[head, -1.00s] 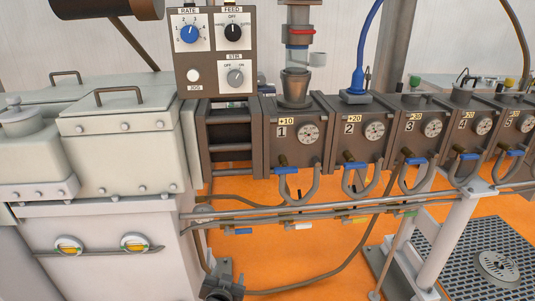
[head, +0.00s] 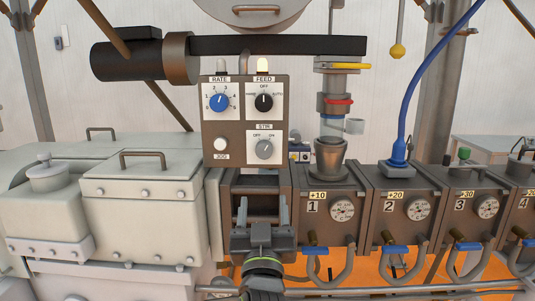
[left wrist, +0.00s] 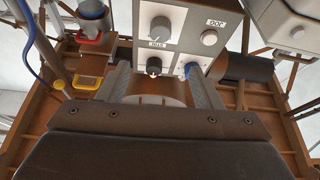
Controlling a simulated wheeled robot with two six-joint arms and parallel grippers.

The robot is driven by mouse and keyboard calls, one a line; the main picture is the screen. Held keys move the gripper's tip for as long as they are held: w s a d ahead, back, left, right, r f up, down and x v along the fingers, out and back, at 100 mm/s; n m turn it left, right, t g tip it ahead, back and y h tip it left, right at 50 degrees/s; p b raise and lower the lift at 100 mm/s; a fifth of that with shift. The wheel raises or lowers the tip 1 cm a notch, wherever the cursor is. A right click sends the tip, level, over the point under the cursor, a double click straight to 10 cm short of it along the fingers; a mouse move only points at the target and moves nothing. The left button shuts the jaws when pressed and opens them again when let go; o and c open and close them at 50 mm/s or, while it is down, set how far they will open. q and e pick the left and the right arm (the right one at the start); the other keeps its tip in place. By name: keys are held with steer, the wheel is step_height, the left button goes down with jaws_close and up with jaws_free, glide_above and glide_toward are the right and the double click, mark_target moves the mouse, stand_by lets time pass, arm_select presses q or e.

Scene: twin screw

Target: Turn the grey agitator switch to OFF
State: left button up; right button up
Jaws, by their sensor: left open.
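The grey agitator switch (head: 264,149) is a round knob under the STIR label on the brown control box (head: 231,128). Its pointer seems to lean up and right, toward ON. In the left wrist view the box appears upside down, with the grey knob (left wrist: 162,28) near the top centre. My left gripper (head: 262,207) is open and empty, pointing up below the box. Its two fingers (left wrist: 157,80) stand apart in the left wrist view, with the knob beyond their tips. My right gripper is not in view.
The blue RATE knob (head: 219,102), black FEED knob (head: 264,102) and white JOG button (head: 221,144) share the box. A feeder tube (head: 333,105) stands close on the right. A black motor (head: 128,61) is above left. Barrel blocks run right.

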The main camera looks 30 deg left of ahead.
mark_target(265, 152)
arm_select(q)
steer(key=p+x, duration=0.4)
steer(key=x, duration=1)
steer(key=shift+w+a+p, duration=0.15)
steer(key=shift+p, duration=0.25)
steer(key=shift+x, duration=0.8)
steer(key=shift+f, duration=0.15)
steer(key=c, duration=1)
steer(key=shift+f+n+b, duration=0.1)
steer(key=shift+n+b, duration=0.2)
steer(key=shift+b, duration=0.1)
steer(key=n+g+y+b, duration=0.1)
steer(key=n+b, duration=0.2)
steer(key=n+g+y+b, duration=0.1)
steer(key=n+g+b, duration=0.1)
steer(key=n+b, duration=0.1)
steer(key=n+g+y+b, duration=0.1)
steer(key=n+b, duration=0.3)
steer(key=shift+w, duration=0.15)
steer(key=n+g+b, duration=0.1)
steer(key=n, duration=0.2)
steer(key=shift+g+b, duration=0.4)
steer(key=shift+r+n+g+b, duration=0.25)
steer(key=shift+n+g+b, duration=0.25)
steer(key=shift+n, duration=0.7)
steer(key=shift+d, duration=0.2)
